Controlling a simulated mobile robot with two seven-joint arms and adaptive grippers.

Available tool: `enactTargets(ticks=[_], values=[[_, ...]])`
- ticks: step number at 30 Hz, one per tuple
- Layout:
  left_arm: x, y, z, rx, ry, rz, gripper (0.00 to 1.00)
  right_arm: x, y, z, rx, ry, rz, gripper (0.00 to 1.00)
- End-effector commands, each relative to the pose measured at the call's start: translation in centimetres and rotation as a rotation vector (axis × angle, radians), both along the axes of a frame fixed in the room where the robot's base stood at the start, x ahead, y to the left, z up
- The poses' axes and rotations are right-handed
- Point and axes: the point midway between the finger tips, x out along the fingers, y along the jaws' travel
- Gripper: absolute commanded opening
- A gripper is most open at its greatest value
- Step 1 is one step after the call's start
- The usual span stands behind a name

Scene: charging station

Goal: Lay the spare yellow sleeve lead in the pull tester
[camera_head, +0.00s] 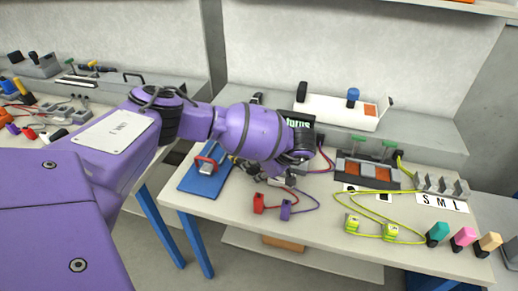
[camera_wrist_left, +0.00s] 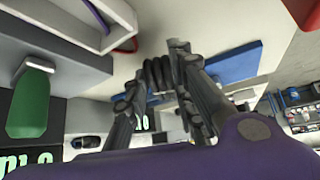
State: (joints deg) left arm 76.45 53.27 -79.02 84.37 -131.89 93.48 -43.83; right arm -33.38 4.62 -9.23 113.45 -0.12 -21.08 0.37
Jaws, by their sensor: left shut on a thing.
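My left gripper (camera_head: 268,181) is low over the middle of the front table, between the blue plate and the red and purple plugs. In the left wrist view its fingers (camera_wrist_left: 160,78) are closed around a dark ribbed piece (camera_wrist_left: 157,73); whether this belongs to the spare yellow sleeve lead I cannot tell. A yellow-green lead (camera_head: 375,191) with two yellow plugs (camera_head: 390,231) lies at right, apart from the gripper. No label marks the pull tester; a blue plate (camera_head: 202,181) carries a red and grey device (camera_head: 209,159) left of the gripper. My right gripper is not in view.
A red plug (camera_head: 258,203) and a purple plug (camera_head: 286,210) lie near the front edge. A dark fixture with green handles (camera_head: 366,171) stands at right, beside grey slots (camera_head: 440,185). Coloured blocks (camera_head: 463,238) stand at the front right. A white box (camera_head: 338,111) sits behind.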

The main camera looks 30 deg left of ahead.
Motion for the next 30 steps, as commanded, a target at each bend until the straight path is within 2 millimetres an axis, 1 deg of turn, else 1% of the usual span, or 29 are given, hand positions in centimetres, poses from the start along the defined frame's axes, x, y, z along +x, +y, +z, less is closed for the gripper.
enactTargets(ticks=[6,17,20,21,24,25,30], values=[[0.0,0.1,0.1,0.001,-0.001,0.002,0.00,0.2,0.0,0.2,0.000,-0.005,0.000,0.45],[0.0,0.1,-1.0,0.001,0.000,0.001,0.00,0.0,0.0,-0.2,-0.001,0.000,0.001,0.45],[0.0,0.1,-1.1,0.002,-0.002,0.002,0.00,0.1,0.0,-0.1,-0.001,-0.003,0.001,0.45],[0.0,0.1,-1.1,0.001,-0.001,0.002,0.24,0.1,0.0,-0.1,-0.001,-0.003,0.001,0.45],[0.0,0.1,-1.0,0.001,-0.001,0.002,0.37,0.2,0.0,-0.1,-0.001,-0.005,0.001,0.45],[0.0,0.1,-1.0,0.001,-0.001,0.002,0.41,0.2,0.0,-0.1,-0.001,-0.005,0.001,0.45],[0.0,0.0,-1.0,0.001,-0.001,0.002,0.42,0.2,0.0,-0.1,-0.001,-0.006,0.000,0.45]])
